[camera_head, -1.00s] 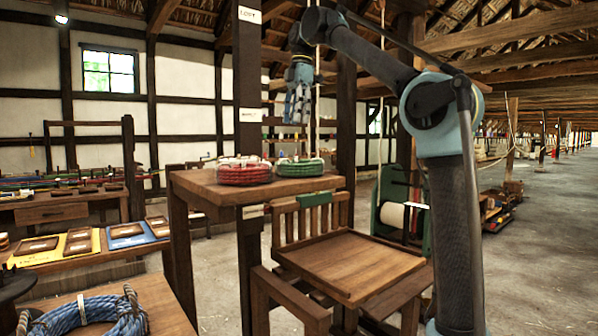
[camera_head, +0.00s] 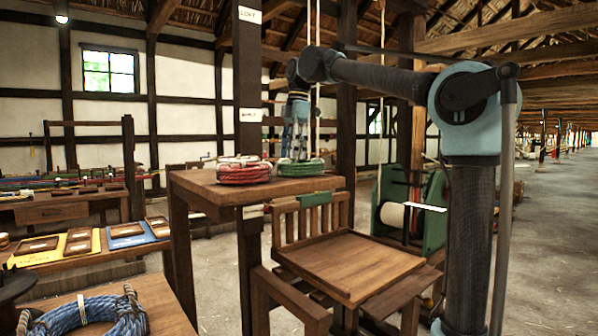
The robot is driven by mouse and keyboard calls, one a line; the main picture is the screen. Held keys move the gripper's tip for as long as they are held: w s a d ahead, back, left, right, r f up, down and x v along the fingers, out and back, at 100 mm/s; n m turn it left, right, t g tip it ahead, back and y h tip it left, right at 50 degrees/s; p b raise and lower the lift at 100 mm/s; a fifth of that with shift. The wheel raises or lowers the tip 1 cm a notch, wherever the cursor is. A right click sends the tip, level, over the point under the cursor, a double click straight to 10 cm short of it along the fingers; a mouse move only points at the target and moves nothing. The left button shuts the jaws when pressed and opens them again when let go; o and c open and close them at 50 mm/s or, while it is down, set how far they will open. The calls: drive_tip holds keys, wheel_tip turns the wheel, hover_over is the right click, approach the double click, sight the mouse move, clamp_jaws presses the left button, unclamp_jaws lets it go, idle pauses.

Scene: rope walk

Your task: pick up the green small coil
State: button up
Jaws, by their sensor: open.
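The green small coil (camera_head: 301,168) lies flat on a raised wooden table (camera_head: 210,183), near its right end. A red coil (camera_head: 243,172) lies just to its left on the same table. My gripper (camera_head: 298,156) points down over the green coil, with its fingertips at about the coil's top. The fingers are apart, and I cannot tell whether they touch the coil. They hide part of the coil's back and middle.
A wooden chair-like seat with a slatted back (camera_head: 350,262) stands below and right of the table. A big blue rope coil (camera_head: 88,315) lies on a bench at the lower left. A post with paper labels (camera_head: 250,115) rises behind the table.

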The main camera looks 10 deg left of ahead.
drive_tip(key=shift+s+a+f, duration=0.1)
drive_tip(key=shift+a+f, duration=0.05)
drive_tip(key=shift+f, duration=1.6)
drive_tip(key=shift+c, duration=0.5)
clamp_jaws()
